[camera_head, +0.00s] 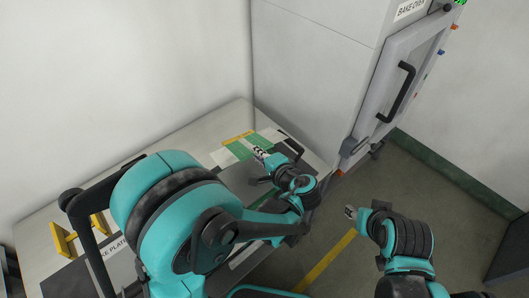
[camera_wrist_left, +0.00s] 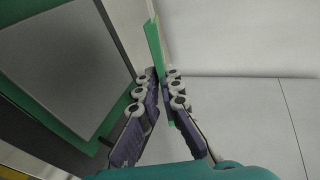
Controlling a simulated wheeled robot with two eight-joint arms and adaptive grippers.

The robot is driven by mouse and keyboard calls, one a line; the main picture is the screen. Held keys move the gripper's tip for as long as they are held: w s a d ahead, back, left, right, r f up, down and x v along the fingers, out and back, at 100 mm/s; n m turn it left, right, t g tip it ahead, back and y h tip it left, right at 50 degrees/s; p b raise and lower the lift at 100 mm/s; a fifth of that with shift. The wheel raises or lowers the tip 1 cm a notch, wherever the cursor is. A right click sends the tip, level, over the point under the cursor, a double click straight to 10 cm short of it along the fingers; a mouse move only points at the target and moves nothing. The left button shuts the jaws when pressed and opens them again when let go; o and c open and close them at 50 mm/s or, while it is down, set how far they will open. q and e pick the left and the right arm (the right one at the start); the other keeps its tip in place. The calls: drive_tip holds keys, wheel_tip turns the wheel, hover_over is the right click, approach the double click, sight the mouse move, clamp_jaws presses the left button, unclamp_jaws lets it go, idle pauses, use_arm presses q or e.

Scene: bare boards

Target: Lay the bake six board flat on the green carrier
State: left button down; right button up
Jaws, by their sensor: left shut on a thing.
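My left gripper (camera_head: 261,153) is over the bench beside the oven. In the left wrist view the same gripper (camera_wrist_left: 164,84) is shut on a thin green board (camera_wrist_left: 154,42), seen nearly edge-on and held upright between the fingertips. I take it for the bake six board; no label on it is readable. A grey panel with a green border (camera_wrist_left: 118,46), probably the green carrier, lies left of the fingers and apart from them. In the head view my left arm hides much of the bench there. My right gripper (camera_head: 351,212) is over the floor; its jaw opening is too small to judge.
The pale bench (camera_head: 185,145) bears a green patch (camera_head: 238,149) with a yellow strip, near my left gripper. A yellow handle (camera_head: 62,240) stands at the left. The bake oven (camera_head: 330,70) with its black handle (camera_head: 396,92) rises at the right. Bare wall stands behind.

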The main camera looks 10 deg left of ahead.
use_arm(q)
drive_tip(key=s+d+n, duration=0.1)
drive_tip(key=s+d+r+n+g+y, duration=0.1)
drive_tip(key=shift+s+d+r+g+y, duration=0.1)
drive_tip(key=shift+s+d+g+y, duration=0.05)
drive_tip(key=shift+s+g+y, duration=0.15)
wheel_tip(320, 180, down, 8)
drive_tip(key=b, duration=0.7)
drive_tip(key=shift+b, duration=0.3)
drive_tip(key=shift+f, duration=0.5)
